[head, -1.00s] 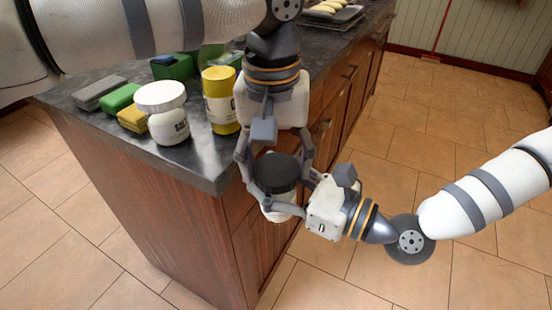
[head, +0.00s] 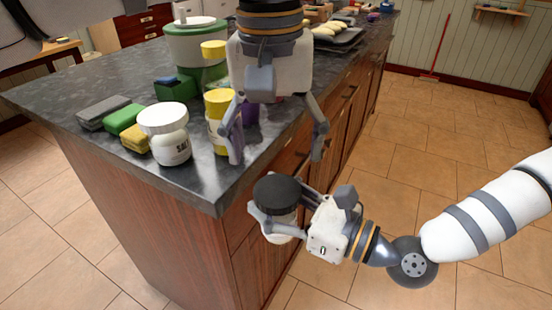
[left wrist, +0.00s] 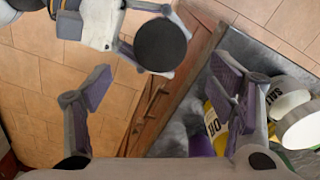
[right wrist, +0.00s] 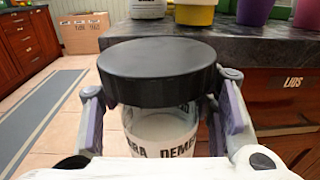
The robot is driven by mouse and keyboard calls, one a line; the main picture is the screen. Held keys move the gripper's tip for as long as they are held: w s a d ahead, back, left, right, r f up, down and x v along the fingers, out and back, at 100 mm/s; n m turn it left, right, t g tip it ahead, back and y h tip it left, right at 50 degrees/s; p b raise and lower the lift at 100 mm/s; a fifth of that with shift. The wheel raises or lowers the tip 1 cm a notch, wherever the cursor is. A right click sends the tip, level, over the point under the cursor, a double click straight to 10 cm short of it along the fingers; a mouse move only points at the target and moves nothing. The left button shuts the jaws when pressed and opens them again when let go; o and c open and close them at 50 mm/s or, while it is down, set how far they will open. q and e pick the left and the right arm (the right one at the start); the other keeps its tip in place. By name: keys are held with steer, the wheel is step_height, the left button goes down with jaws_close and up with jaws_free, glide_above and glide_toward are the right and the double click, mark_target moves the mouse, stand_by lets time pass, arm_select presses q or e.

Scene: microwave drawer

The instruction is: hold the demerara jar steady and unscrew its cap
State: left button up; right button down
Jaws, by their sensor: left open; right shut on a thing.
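The demerara jar (right wrist: 160,135) is clear glass with pale contents and dark lettering, partly legible in the right wrist view. Its wide black cap (head: 277,194) sits on top of it and looks level; whether it is loose cannot be told. My right gripper (head: 272,222) is shut around the jar's body below the cap, with a finger on each side, and holds it upright in the air beside the counter corner. My left gripper (head: 277,145) is open and empty, pointing down above and behind the cap, clear of it. The cap also shows in the left wrist view (left wrist: 161,45).
A drawer marked LIDS (right wrist: 285,88) is beside the jar. Open floor lies to the right.

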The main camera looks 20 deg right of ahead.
mark_target(277, 190)
arm_select(q)
step_height(277, 190, down, 8)
steer(key=shift+w+d+r, duration=0.1)
steer(key=shift+d+r, duration=0.05)
steer(key=shift+r, duration=0.05)
steer(key=c, duration=1.2)
steer(key=o, duration=1.3)
step_height(277, 190, up, 5)
steer(key=shift+f, duration=0.2)
